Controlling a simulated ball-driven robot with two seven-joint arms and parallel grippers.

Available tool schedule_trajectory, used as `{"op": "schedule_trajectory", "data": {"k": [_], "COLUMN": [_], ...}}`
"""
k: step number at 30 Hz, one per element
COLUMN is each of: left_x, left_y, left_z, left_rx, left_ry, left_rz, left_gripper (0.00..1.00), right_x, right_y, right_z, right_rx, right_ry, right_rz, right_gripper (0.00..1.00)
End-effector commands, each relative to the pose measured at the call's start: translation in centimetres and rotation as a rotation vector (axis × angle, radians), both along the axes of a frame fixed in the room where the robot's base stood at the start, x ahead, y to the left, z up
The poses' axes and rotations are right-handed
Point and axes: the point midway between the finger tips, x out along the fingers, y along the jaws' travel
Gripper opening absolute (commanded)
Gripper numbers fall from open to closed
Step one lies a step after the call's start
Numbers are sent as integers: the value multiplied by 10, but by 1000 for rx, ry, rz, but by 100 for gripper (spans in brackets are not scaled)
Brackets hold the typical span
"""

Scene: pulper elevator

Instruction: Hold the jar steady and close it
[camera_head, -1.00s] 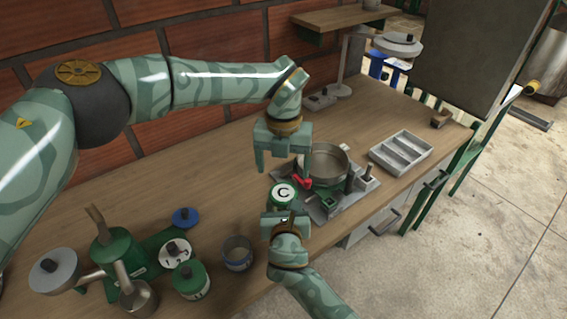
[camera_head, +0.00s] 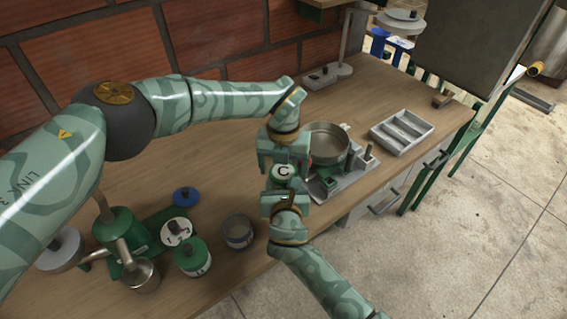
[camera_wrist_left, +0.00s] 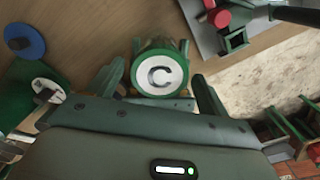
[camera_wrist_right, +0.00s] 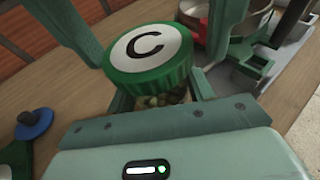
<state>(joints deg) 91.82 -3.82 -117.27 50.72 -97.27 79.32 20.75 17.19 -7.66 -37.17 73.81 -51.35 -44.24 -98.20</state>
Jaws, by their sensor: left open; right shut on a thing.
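The jar has a green lid with a white top marked C (camera_head: 283,171). The right wrist view shows the lid (camera_wrist_right: 150,55) seated level, as far as I can tell, on a clear body (camera_wrist_right: 165,99) with greenish contents. My right gripper (camera_head: 284,203) is shut on the jar's body below the lid. My left gripper (camera_head: 283,165) is open just behind and above the jar. Its fingers reach down either side of the lid, which shows between them in the left wrist view (camera_wrist_left: 160,76). I cannot tell whether they touch it.
A round metal pan (camera_head: 327,143) and a grey holder with posts stand just right of the jar. A divided grey tray (camera_head: 402,132) lies further right. A cup (camera_head: 238,231), a green-lidded jar (camera_head: 193,257) and a green stand (camera_head: 120,240) are at left.

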Motion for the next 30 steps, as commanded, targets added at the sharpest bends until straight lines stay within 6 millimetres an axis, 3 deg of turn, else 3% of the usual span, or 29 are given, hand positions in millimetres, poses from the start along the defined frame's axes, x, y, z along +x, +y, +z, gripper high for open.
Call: {"op": "schedule_trajectory", "data": {"k": [2, 6, 7, 11, 15, 19, 20, 22, 30], "left_x": [0, 0, 0, 0, 0, 0, 0, 0, 0], "left_y": [0, 0, 0, 0, 0, 0, 0, 0, 0], "left_z": [0, 0, 0, 0, 0, 0, 0, 0, 1], "left_rx": [0, 0, 0, 0, 0, 0, 0, 0, 0], "left_ry": [0, 0, 0, 0, 0, 1, 1, 1, 0], "left_rz": [0, 0, 0, -4, -158, -148, -148, -148, -146], "left_gripper": [76, 37, 34, 33, 33, 33, 63, 83, 86], "right_x": [0, 0, 0, 0, 0, 0, 0, 0, 0], "right_y": [0, 0, 0, 0, 0, 0, 0, 0, 0], "right_z": [1, 1, 1, 1, 1, 1, 1, 1, 1], "right_rx": [0, 0, 0, 0, 0, 0, 0, 0, 0], "right_ry": [-1, -1, -1, -1, -1, -1, -1, -1, -1], "right_rz": [0, 0, 0, 0, 0, 0, 0, 0, 0], "right_gripper": [0, 0, 0, 0, 0, 0, 0, 0, 0]}}
